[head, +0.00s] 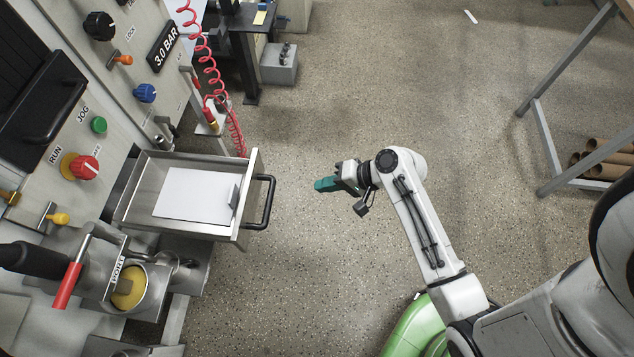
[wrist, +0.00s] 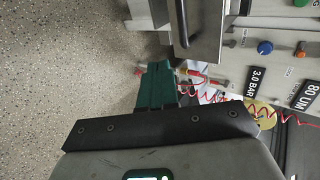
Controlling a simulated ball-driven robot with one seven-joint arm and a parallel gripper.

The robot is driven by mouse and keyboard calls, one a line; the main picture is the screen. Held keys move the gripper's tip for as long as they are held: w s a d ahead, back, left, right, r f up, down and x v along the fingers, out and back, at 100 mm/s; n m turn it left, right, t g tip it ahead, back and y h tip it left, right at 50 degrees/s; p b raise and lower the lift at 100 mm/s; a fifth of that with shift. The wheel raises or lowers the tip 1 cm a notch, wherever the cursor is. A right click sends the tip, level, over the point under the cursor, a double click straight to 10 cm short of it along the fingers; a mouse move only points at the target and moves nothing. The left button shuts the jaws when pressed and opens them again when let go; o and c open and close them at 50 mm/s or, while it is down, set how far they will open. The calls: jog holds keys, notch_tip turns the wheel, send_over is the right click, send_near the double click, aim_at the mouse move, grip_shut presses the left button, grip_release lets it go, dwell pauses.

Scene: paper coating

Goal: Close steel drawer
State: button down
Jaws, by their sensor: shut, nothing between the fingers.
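The steel drawer (head: 178,228) stands pulled out from the machine front in the head view, with a white sheet (head: 190,193) lying in it. Its black handle (head: 269,202) is on the drawer's right-hand front. My gripper (head: 318,185), with teal fingers, is shut and empty. It is to the right of the handle with a clear gap, pointing towards it. In the wrist view the teal fingers (wrist: 155,88) show closed together, and part of the drawer (wrist: 206,40) with its dark handle (wrist: 179,22) shows at the top.
The machine panel with knobs and a red button (head: 85,167) is at the left. A red coiled hose (head: 212,75) hangs behind the drawer. A pot with yellow contents (head: 128,292) sits in front of it. A rack with brown tubes (head: 600,158) is far right. The floor between is clear.

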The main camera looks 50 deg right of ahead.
jog(key=w+a+f+p, duration=0.1)
jog(key=w+a+f, duration=0.3)
jog(key=w, duration=0.5)
jog(key=shift+a, duration=0.55)
jog(key=b, duration=1.2)
send_near(153, 177)
jog(key=f, duration=0.1)
jog(key=w+a+f, duration=0.1)
jog(key=w+f, duration=0.1)
jog(key=shift+a+f, duration=0.15)
jog(key=shift+f, duration=0.2)
jog(key=shift+w+a+r+b, duration=0.1)
jog(key=shift+w+a+b, duration=0.2)
jog(key=shift+w, duration=0.25)
jog(key=shift+w+r, duration=0.2)
jog(key=shift+r, duration=0.05)
jog(key=shift+a+r, duration=0.1)
